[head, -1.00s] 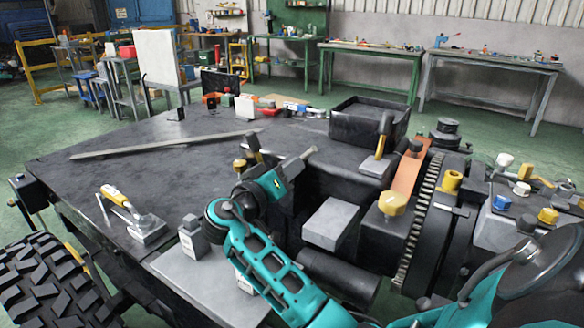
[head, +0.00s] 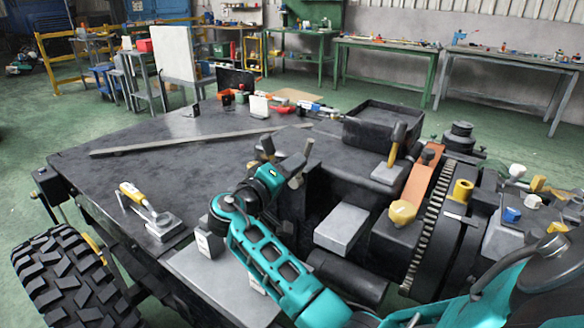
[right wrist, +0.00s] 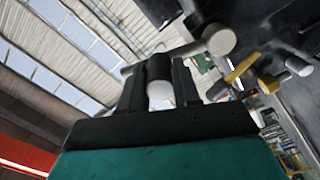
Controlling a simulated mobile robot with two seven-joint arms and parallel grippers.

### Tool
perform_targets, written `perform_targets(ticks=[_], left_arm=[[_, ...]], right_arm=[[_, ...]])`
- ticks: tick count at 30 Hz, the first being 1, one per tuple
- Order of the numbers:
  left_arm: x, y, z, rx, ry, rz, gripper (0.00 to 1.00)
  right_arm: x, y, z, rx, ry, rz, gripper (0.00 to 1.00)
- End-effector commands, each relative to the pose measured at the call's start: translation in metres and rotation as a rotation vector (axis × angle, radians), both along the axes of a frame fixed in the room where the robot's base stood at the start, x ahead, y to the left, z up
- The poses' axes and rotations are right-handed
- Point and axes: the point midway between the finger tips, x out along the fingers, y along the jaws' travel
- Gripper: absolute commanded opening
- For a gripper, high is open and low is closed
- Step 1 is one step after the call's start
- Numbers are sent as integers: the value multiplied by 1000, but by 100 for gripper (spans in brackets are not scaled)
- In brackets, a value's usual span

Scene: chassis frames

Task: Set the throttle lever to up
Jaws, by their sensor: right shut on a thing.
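A grey rod with a rounded end (head: 298,164), which looks like the throttle lever, stands tilted at the near edge of the dark bench. In the right wrist view, my right gripper (right wrist: 159,76) is shut around a dark and white cylindrical part, and the grey rod (right wrist: 218,41) crosses just beyond the fingertips. The lever's foot is hidden behind my gripper and arm. My left gripper is out of view.
A yellow-handled clamp (head: 137,198) stands on the left of the dark bench top (head: 190,175). A tan-handled lever (head: 397,142) on a grey block stands to the right, beside a black tray (head: 380,125) and a toothed ring (head: 432,225). The bench top's middle is mostly clear.

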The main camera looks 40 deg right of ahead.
Motion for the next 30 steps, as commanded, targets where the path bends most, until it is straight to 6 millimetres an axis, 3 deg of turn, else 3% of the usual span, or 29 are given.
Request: perform_targets(ticks=[5,6,13,23,30], left_arm=[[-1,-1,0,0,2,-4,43],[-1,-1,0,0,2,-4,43],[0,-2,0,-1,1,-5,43],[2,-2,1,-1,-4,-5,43],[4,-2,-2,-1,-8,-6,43]], right_arm=[[1,1,1,-1,-3,3,0],[1,1,1,-1,-3,3,34],[0,0,1,0,-3,2,56],[-1,4,0,1,-2,1,57],[-12,44,-2,4,-3,5,57]])
